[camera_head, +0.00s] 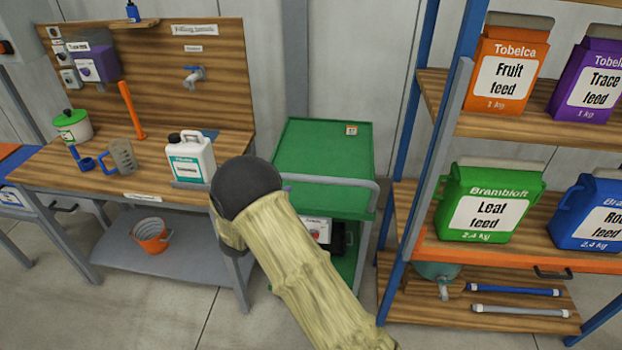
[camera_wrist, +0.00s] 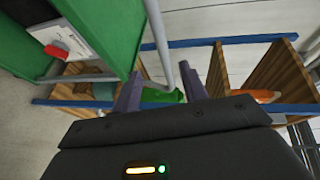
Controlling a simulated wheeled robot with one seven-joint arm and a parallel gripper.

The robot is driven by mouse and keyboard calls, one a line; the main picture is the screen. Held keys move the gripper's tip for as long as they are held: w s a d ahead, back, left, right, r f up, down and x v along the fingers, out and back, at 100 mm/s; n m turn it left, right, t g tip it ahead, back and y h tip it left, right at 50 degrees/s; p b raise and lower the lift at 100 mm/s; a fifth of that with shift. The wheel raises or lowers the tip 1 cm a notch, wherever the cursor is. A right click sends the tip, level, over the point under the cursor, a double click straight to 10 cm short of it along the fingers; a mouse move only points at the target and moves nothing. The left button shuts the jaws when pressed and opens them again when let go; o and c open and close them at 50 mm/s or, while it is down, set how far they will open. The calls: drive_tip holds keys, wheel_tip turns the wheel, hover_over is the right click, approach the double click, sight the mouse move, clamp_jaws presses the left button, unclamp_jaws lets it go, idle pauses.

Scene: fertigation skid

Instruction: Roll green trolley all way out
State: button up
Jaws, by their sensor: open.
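The green trolley (camera_head: 318,150) stands between the wooden bench and the shelf rack in the head view. Its grey handle rail (camera_head: 335,181) runs along the near edge of the top and bends down at the right. In the wrist view the trolley's green side (camera_wrist: 105,25) fills the upper left, and the grey rail (camera_wrist: 157,35) reaches down between my fingers. My gripper (camera_wrist: 160,72) is open, with a finger on either side of the rail; I cannot tell whether either touches it. In the head view my arm hides the gripper and the trolley's lower left.
The bench (camera_head: 150,198) stands left, with a white jug (camera_head: 191,160) near its right end and an orange bucket (camera_head: 152,236) below. The shelf rack (camera_head: 440,160) with feed containers stands close on the right. Some bare floor (camera_head: 190,315) shows in front of the bench.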

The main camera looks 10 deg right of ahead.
sight(311, 181)
drive_tip(key=p+x, duration=0.3)
drive_tip(key=x, duration=1)
drive_tip(key=shift+w+d, duration=0.15)
drive_tip(key=shift+d, duration=0.25)
drive_tip(key=shift+w+d+f, duration=0.1)
drive_tip(key=shift+w+d, duration=0.15)
drive_tip(key=shift+w, duration=0.15)
drive_tip(key=shift+d, duration=0.1)
drive_tip(key=shift+c, duration=0.2)
drive_tip(key=shift+s, duration=0.1)
drive_tip(key=c, duration=0.4)
clamp_jaws()
drive_tip(key=shift+d, duration=0.15)
drive_tip(key=shift+a, duration=0.3)
drive_tip(key=shift+s+f, duration=0.1)
drive_tip(key=shift+s, duration=0.05)
